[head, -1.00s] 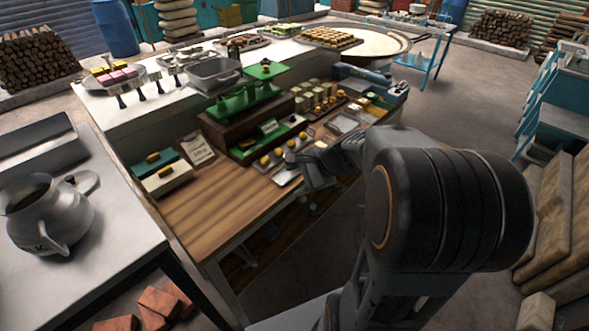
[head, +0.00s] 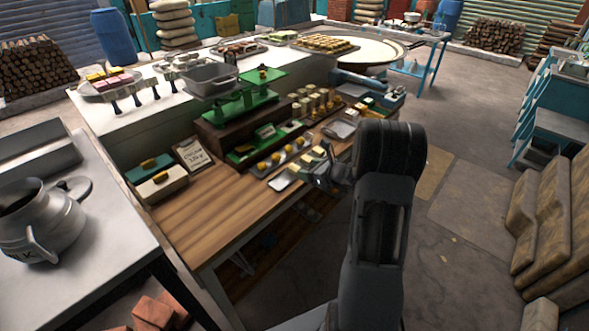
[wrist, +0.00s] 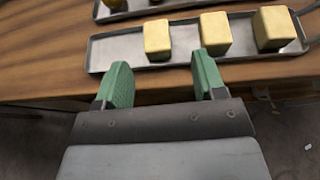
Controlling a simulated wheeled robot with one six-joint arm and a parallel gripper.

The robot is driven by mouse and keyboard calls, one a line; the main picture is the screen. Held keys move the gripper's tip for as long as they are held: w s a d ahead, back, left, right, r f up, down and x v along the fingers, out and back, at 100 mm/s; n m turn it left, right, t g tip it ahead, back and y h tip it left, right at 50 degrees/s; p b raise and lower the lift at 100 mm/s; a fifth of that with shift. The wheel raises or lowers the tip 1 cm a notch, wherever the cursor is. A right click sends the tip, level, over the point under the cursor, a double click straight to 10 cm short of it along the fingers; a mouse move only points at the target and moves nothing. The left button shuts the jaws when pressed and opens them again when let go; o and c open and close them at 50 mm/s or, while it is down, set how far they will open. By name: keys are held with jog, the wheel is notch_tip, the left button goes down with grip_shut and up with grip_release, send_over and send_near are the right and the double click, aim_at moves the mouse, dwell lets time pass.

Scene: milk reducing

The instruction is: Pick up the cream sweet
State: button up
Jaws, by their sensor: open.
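Three cream sweets, pale yellow cubes, sit in a row on a narrow metal tray (wrist: 108,55): a left one (wrist: 157,40), a middle one (wrist: 215,33) and a right one (wrist: 272,29). The tray's left end is bare. In the head view the tray (head: 279,183) lies at the wooden table's front edge, its sweets small and partly hidden by my arm. My gripper (wrist: 164,80) is open and empty, its green fingers apart, just in front of the tray's near edge. It faces the left and middle cubes and touches neither. In the head view my gripper (head: 326,172) is beside the tray.
A second tray (head: 262,172) with several yellow sweets lies behind the first. A green scale (head: 240,108) stands farther back. Boxes (head: 160,184) and a clipboard (head: 193,154) stand at the left. The wooden tabletop (head: 210,215) is clear at the front left.

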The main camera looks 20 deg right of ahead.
aim_at(296, 168)
jog(key=shift+a+p+x, duration=0.2)
jog(key=shift+p+x, duration=0.65)
jog(key=shift+x, duration=2.05)
jog(key=shift+c, duration=0.3)
jog(key=c, duration=0.9)
jog(key=shift+r, duration=0.2)
jog(key=shift+c, duration=0.2)
